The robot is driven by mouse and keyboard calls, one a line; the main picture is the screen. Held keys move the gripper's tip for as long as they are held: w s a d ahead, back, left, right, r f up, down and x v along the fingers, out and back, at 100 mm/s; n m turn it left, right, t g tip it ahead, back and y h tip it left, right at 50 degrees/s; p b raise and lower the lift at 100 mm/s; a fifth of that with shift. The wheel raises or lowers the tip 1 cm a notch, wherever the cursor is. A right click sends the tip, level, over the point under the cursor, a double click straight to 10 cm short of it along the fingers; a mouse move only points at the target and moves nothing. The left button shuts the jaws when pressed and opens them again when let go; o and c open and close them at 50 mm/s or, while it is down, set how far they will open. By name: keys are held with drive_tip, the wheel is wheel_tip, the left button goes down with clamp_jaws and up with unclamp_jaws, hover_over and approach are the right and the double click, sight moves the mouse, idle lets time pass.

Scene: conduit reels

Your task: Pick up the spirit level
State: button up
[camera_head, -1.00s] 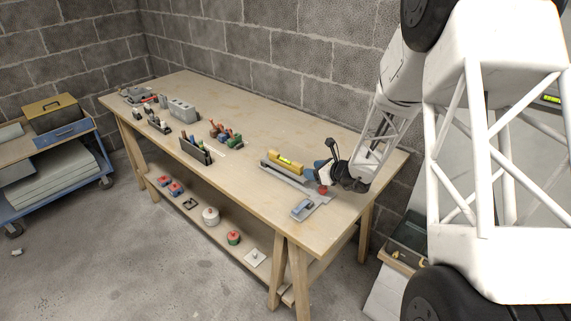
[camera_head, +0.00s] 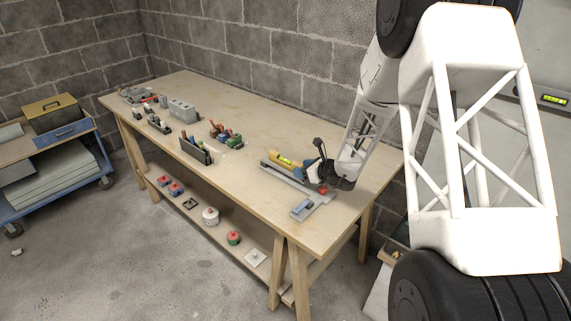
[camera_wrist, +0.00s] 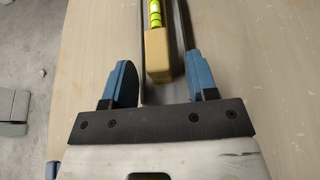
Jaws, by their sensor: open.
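The spirit level is a yellow bar with a bright green-yellow vial. My gripper (camera_wrist: 162,82) is open and empty, with a finger on each side of the level's line. In the head view my gripper (camera_head: 316,172) is at the level's right end, partly hidden by its own wrist.
A grey holder (camera_head: 196,150) and coloured-handled tools (camera_head: 226,135) stand further left on the workbench (camera_head: 250,200). The bench's back middle is clear.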

clamp_jaws()
idle(0.4)
drive_tip(key=shift+r, duration=0.15)
drive_tip(key=shift+r, duration=1.65)
drive_tip(key=s+d+r, duration=0.1)
drive_tip(key=s, duration=1.5)
drive_tip(key=shift+r, duration=0.2)
